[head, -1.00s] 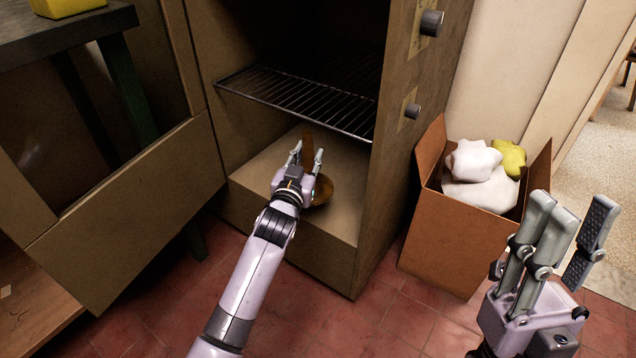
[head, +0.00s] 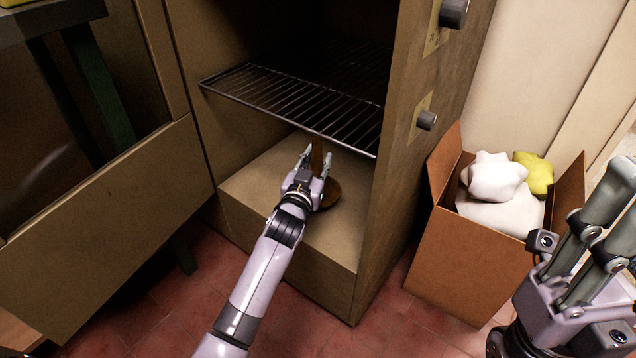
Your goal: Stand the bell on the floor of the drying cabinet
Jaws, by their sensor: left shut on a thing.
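The brass bell (head: 331,190) is inside the drying cabinet, below the wire rack. Its narrow stem points up and its flared end is low, by the cabinet floor (head: 262,185). My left gripper (head: 312,160) is shut on the bell and hides part of it. I cannot tell whether the rim touches the floor. The drying cabinet (head: 395,190) stands open at the front. My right gripper (head: 606,215) is at the right edge, partly cut off, empty, with its fingers spread as far as the views show.
The wire rack (head: 300,105) spans the cabinet just above the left gripper. The open cabinet door (head: 110,215) is at left. Cabinet floor around the bell is clear.

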